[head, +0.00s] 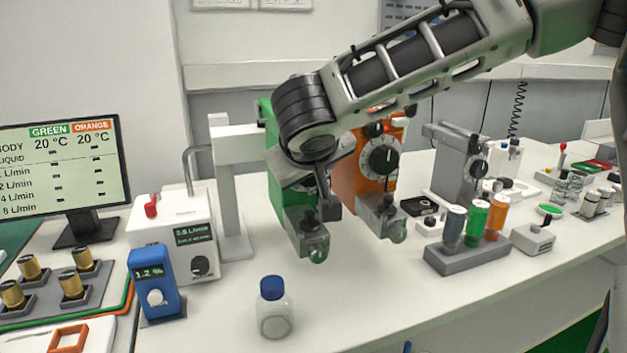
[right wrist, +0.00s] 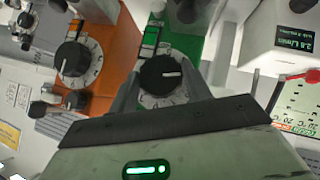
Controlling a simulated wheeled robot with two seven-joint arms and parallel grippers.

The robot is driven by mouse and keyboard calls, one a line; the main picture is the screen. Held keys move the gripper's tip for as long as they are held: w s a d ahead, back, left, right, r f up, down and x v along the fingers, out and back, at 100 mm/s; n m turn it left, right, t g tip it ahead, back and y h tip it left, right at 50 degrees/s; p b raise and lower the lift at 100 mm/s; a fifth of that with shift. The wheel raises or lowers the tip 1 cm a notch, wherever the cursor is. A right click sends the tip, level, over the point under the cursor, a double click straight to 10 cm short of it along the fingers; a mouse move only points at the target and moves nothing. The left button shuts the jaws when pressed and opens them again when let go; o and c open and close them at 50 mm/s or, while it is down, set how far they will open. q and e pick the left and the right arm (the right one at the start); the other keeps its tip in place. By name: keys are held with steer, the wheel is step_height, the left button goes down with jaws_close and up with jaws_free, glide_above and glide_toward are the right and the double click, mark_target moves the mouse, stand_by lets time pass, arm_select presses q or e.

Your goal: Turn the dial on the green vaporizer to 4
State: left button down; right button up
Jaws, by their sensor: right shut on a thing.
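The green vaporizer (head: 267,120) stands on the white bench, mostly behind my right arm in the head view. Its dial is hidden there by my right gripper (head: 324,192). In the right wrist view the green vaporizer (right wrist: 190,47) shows its black dial (right wrist: 160,74) with a white pointer mark and a pale scale ring. My right gripper (right wrist: 163,90) is shut on this dial, one finger on each side. The scale numbers are too small to read. My left gripper is not in view.
An orange vaporizer (head: 378,165) stands just right of the green one. A white flow unit (head: 178,235), a blue meter (head: 155,283) reading about 1.2 % and a blue-capped bottle (head: 274,310) stand in front and left. A monitor (head: 60,168) is at far left.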

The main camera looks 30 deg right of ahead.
steer(key=h+b, duration=0.1)
steer(key=n+h+b, duration=0.1)
steer(key=b, duration=0.1)
steer(key=shift+w+a+f, duration=0.1)
steer(key=shift+a+f, duration=0.1)
steer(key=shift+f, duration=0.15)
steer(key=shift+n+h+b, duration=0.4)
steer(key=shift+h+b, duration=0.3)
steer(key=shift+b, duration=0.35)
steer(key=n+h+b, duration=0.1)
steer(key=h+b, duration=0.1)
steer(key=shift+b, duration=0.4)
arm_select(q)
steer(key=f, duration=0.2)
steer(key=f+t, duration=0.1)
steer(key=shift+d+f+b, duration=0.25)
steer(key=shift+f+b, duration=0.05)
arm_select(e)
steer(key=shift+a+n, duration=0.1)
steer(key=shift+n, duration=0.2)
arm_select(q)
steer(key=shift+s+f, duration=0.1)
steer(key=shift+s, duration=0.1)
arm_select(e)
steer(key=shift+r+h, duration=0.2)
steer(key=shift+h, duration=0.2)
steer(key=o, duration=0.7)
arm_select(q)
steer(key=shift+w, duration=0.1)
